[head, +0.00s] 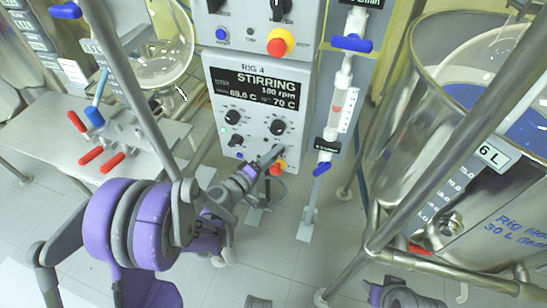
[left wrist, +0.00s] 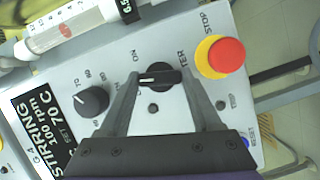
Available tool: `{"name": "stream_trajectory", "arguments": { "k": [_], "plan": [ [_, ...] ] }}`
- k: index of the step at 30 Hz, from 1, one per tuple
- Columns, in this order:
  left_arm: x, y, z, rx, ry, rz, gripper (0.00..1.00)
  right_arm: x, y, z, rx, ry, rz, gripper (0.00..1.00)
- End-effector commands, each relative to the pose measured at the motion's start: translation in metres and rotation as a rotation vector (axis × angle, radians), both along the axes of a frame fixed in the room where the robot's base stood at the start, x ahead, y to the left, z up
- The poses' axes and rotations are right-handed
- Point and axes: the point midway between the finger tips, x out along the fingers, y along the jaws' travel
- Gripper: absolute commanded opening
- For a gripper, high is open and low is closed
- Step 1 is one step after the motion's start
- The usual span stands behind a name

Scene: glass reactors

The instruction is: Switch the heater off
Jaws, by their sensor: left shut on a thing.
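The heater switch, a black rotary knob (left wrist: 158,78) with a white pointer line, is on the grey Rig 4 stirring panel (head: 222,80). My left gripper (head: 270,155) is at the panel's lower right in the head view and hides the knob there. In the left wrist view its two fingers (left wrist: 158,84) flank the knob and are shut on it. The pointer line faces left in that view, toward the display side of the panel, roughly between the ON label and the partly hidden label opposite.
A red stop button on a yellow collar (left wrist: 226,55) is close beside the knob. Another dial (left wrist: 93,100) is on the display side. A syringe-like tube (head: 341,90) hangs right of the panel. A metal vessel (head: 400,150) and slanted poles stand at right.

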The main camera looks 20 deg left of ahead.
Motion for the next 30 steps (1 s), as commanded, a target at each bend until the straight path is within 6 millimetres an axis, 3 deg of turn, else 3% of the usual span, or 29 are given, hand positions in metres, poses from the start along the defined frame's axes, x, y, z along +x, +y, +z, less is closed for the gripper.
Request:
{"name": "stream_trajectory", "arguments": {
  "k": [12, 30],
  "plan": [
    [0.000, 0.000, -0.003, -0.227, 0.009, 0.000, 0.09, 0.001, 0.000, -0.019, 0.000, 0.007, 0.000, 0.50],
    [0.000, 0.000, -0.002, -0.276, 0.010, -0.001, 0.09, 0.002, 0.000, -0.021, 0.000, 0.007, 0.000, 0.50]
  ]
}}
